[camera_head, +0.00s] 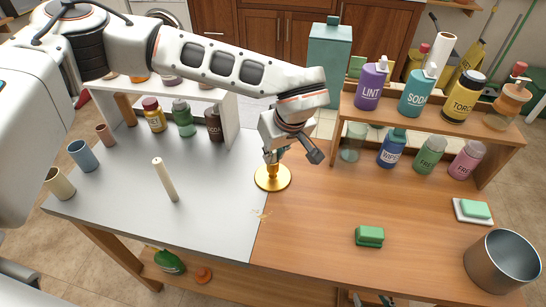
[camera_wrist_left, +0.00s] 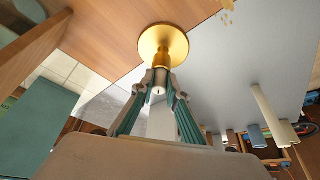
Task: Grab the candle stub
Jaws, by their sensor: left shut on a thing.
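A gold candlestick (camera_head: 272,178) stands on the table near the seam between the grey and wooden surfaces; its round base (camera_wrist_left: 163,44) shows in the left wrist view. My left gripper (camera_head: 285,150) reaches down over it from above. In the left wrist view, the gripper's fingers (camera_wrist_left: 160,80) are closed around a short white candle stub (camera_wrist_left: 158,92) at the top of the candlestick. The stub's end with a dark wick faces the camera. In the head view the gripper hides the stub. My right gripper is not in view.
A tall cream candle (camera_head: 165,180) stands to the left on the grey surface. Cups and bottles line the left and back. A shelf (camera_head: 430,120) of labelled bottles stands at right. A green sponge (camera_head: 369,236) and metal bucket (camera_head: 502,262) are at front right. Crumbs (camera_head: 261,213) lie near the candlestick.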

